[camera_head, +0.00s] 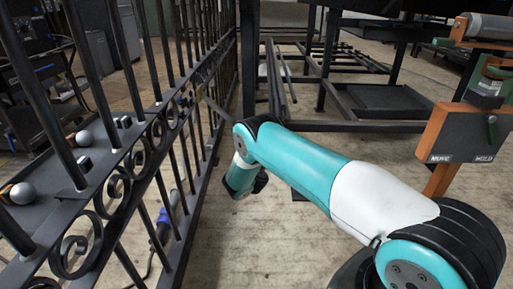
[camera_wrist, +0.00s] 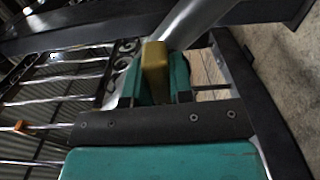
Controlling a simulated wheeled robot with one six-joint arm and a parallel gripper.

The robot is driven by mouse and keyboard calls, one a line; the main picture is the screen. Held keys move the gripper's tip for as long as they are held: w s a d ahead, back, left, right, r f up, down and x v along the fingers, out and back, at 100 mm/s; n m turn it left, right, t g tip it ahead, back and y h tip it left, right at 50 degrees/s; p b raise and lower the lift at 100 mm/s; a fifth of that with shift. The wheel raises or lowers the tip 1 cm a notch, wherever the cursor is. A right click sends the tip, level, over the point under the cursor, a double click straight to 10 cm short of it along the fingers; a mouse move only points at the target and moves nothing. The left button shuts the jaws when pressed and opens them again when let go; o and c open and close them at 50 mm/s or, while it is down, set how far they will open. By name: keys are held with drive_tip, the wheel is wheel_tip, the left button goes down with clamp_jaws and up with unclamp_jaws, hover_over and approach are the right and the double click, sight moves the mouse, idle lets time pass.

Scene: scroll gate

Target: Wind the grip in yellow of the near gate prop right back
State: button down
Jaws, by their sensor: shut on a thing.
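The yellow grip (camera_wrist: 154,68) shows in the wrist view as a short block at the end of a pale metal bar (camera_wrist: 190,22). My gripper (camera_wrist: 160,90) has its teal fingers around the lower part of the grip and is shut on it. In the head view my wrist hangs beside the black scroll gate (camera_head: 135,165), on its right side. The grip and my fingertips are hidden there behind my arm. A thin grey bar (camera_head: 216,108) runs from the gate towards my wrist. I cannot tell how far the grip is turned.
An orange-framed board marked MOVE and HOLD (camera_head: 463,135) stands at the right. Dark metal racks (camera_head: 385,100) fill the back. Behind the gate bars is a dark shelf with silver balls (camera_head: 84,138). Bare floor (camera_head: 270,240) lies between gate and arm.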

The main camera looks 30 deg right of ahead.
drive_tip(key=shift+a+f+m, duration=0.15)
drive_tip(key=shift+f+m, duration=0.05)
drive_tip(key=shift+m, duration=0.9)
drive_tip(key=c, duration=1.1)
unclamp_jaws()
drive_tip(key=shift+o, duration=0.5)
drive_tip(key=shift+p, duration=0.3)
drive_tip(key=shift+s, duration=0.1)
